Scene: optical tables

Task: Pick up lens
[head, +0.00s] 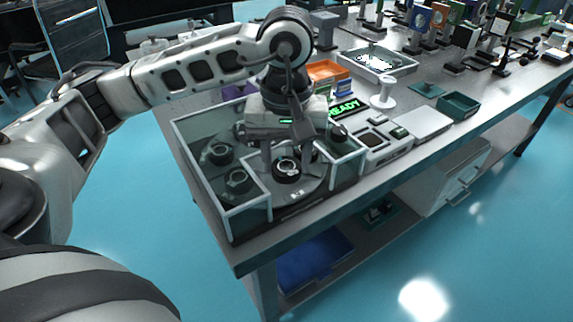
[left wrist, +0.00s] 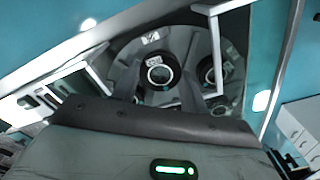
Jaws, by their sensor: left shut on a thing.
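My left gripper (head: 287,170) reaches down into a clear-walled enclosure (head: 248,217) at the near end of the table. It is shut on a lens (head: 287,172), a short black ring with a bright glass centre. The lens also shows between the two fingers in the left wrist view (left wrist: 158,75). It is at or just above a round grey plate (head: 312,185); I cannot tell whether they touch. Other dark round lens-like pieces stand inside the enclosure, at the left (head: 218,153), front left (head: 238,180) and right (head: 337,140). My right gripper is not in view.
The enclosure's framed walls stand close around my left gripper. To its right are a green READY sign (head: 344,108), a device with a dark screen (head: 375,142) and a white spool-shaped stand (head: 383,93).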

